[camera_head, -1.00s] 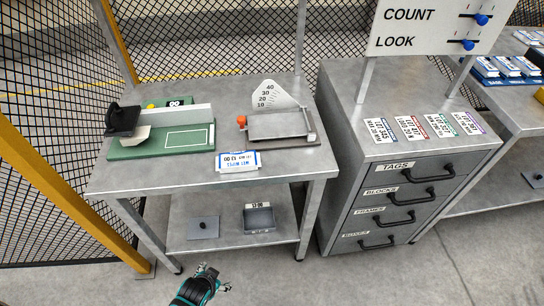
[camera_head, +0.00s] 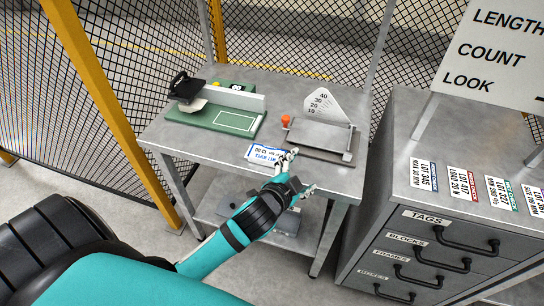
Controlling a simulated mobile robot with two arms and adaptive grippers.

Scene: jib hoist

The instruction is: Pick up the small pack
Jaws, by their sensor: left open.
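The small pack (camera_head: 262,153), white with blue print and upside-down lettering, lies flat at the front edge of the grey metal table (camera_head: 190,140). My left gripper (camera_head: 302,171) reaches in from the lower left and is open with nothing between its fingers. One fingertip is close to the right end of the pack; I cannot tell whether they touch. The other finger is nearer the viewer, off to the right by the table's front edge. My right gripper is not in view.
A green board with a black-handled device (camera_head: 222,118) stands behind the pack. A grey plate device with an angle scale (camera_head: 320,137) and red knob stands to the right. A drawer cabinet (camera_head: 395,225) is further right. The lower shelf is partly hidden by my arm.

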